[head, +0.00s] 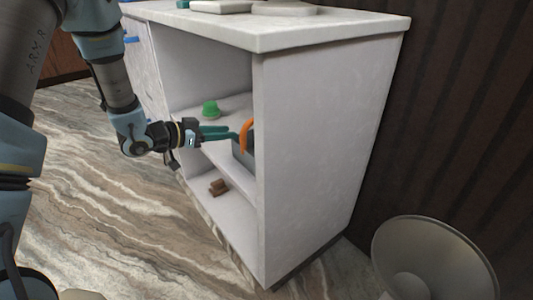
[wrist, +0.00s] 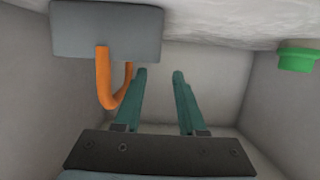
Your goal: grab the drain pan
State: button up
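The drain pan looks to be the grey vessel (wrist: 115,32) with an orange looped handle (wrist: 103,78). In the wrist view it is at the upper left, and that view seems upside down. In the head view the orange handle (head: 248,134) and a bit of grey body (head: 243,156) show behind the cabinet's side panel, which hides the rest. My gripper (wrist: 159,72) is open, with nothing between its teal fingers. The handle is beside the left finger in the wrist view, not between the fingers; contact cannot be told. In the head view my gripper (head: 233,133) reaches into the cabinet.
The white cabinet (head: 320,150) is open in front, with its side panel close to my gripper. A green object (head: 210,108) stands on the same shelf, left of the pan. A brown item (head: 219,187) lies on the bottom shelf. A pale round bowl-like thing (head: 435,255) stands at lower right.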

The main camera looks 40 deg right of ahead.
jog(key=b+x, duration=0.1)
jog(key=x, duration=0.4)
jog(key=b+x, duration=0.1)
jog(key=x, duration=0.4)
jog(key=shift+f, duration=0.1)
jog(key=shift+c, duration=0.3)
jog(key=shift+s, duration=0.1)
grip_shut()
dwell(0.8)
